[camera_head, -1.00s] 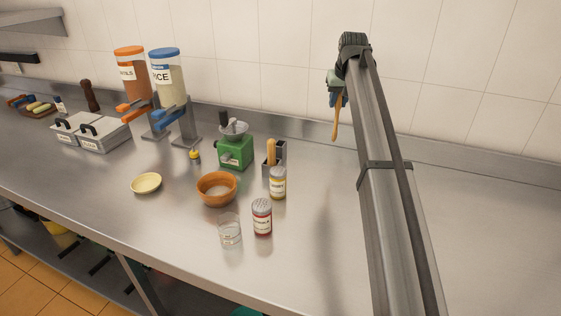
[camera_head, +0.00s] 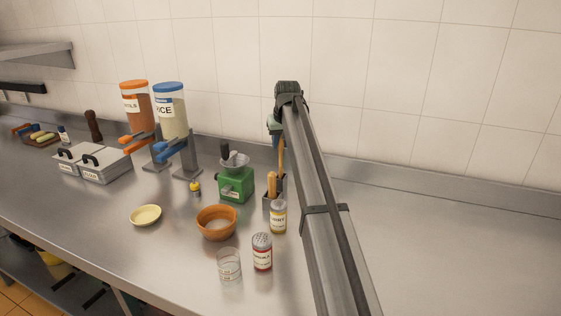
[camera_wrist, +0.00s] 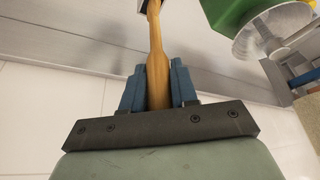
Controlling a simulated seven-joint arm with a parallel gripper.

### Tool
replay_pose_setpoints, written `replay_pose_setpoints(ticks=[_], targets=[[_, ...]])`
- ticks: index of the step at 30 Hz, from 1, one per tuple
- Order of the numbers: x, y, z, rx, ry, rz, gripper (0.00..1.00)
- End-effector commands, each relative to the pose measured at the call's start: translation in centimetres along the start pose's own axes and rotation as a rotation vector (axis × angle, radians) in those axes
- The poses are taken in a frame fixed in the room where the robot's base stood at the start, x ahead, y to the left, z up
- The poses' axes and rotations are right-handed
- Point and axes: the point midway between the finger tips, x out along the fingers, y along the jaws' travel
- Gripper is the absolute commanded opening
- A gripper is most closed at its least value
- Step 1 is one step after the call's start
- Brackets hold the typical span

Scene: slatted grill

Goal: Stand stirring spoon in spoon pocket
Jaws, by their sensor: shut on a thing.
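The wooden stirring spoon (camera_head: 281,156) hangs roughly upright below my gripper (camera_head: 275,132) in the head view. My gripper is shut on it; in the wrist view its blue fingers (camera_wrist: 158,88) clasp both sides of the wooden shaft (camera_wrist: 157,45). The dark spoon pocket (camera_head: 267,203) stands on the counter below, with another wooden-handled utensil (camera_head: 271,184) in it. The pocket is partly hidden by my arm. The spoon's lower end is close to the pocket's top; I cannot tell whether it is inside.
A red-labelled shaker (camera_head: 262,252), a glass (camera_head: 228,264) and a brown bowl (camera_head: 216,222) sit nearer. The counter (camera_head: 440,250) on the right is clear.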

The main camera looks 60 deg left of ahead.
Motion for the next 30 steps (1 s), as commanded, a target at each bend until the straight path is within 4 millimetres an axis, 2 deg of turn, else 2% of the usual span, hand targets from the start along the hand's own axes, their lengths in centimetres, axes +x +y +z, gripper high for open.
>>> replay_pose_setpoints(ticks=[1,8,15,28,29,30], targets=[[0.8,0.0,0.5,0.0,0.0,0.0,0.0],[2.4,0.0,1.1,0.0,0.0,0.0,0.0],[4.9,0.0,2.1,0.0,0.0,0.0,0.0],[5.5,0.0,2.3,0.0,0.0,0.0,0.0],[5.5,0.0,2.3,0.0,0.001,0.0,0.3],[5.4,0.0,2.3,0.0,0.001,0.0,0.34]])
